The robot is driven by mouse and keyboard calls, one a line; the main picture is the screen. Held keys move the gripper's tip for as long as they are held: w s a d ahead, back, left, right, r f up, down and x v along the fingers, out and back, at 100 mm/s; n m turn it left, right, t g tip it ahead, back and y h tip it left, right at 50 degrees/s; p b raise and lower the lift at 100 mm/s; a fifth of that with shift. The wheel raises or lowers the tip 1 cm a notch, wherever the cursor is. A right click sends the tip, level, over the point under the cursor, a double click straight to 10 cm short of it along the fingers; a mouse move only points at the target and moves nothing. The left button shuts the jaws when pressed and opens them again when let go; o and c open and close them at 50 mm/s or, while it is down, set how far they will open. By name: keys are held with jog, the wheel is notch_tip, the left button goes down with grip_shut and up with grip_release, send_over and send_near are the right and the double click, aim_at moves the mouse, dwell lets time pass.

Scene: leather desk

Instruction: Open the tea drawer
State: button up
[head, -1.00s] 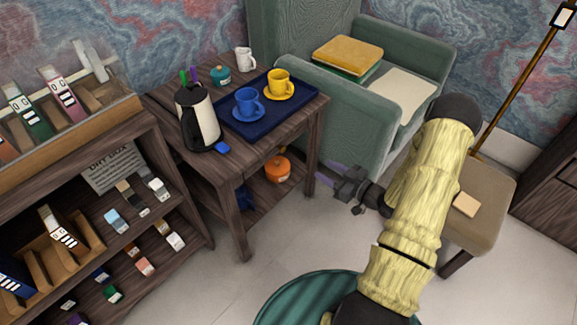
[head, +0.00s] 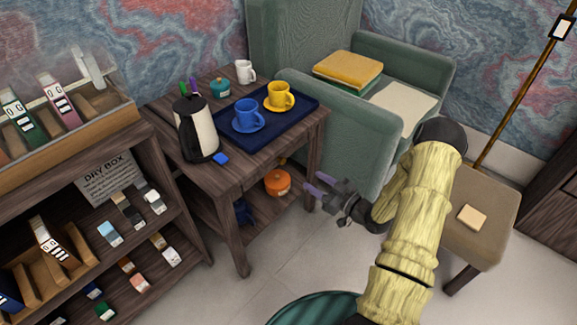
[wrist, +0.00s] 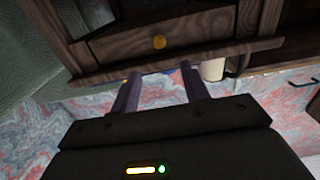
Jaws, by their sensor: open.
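The wooden side table (head: 237,170) has a drawer under its top. In the wrist view the drawer front (wrist: 190,38) looks shut, with a round brass knob (wrist: 159,42) in its middle. In the head view a small yellow spot, which looks like the knob (head: 283,161), shows below the table's right edge. My gripper (head: 317,184) is to the right of the table, apart from it. In the wrist view its two purple fingers (wrist: 160,72) are spread and empty, pointing towards the drawer, with the knob beyond the gap between them.
The tabletop holds a kettle (head: 197,128), a blue tray (head: 243,150) with blue and yellow cups, and a white mug (head: 244,72). An orange pot (head: 277,182) is on the lower shelf. A green armchair (head: 345,130) stands close behind my gripper.

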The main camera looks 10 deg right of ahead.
aim_at(284, 161)
jog(key=b+x, duration=0.2)
jog(key=x, duration=1)
grip_shut()
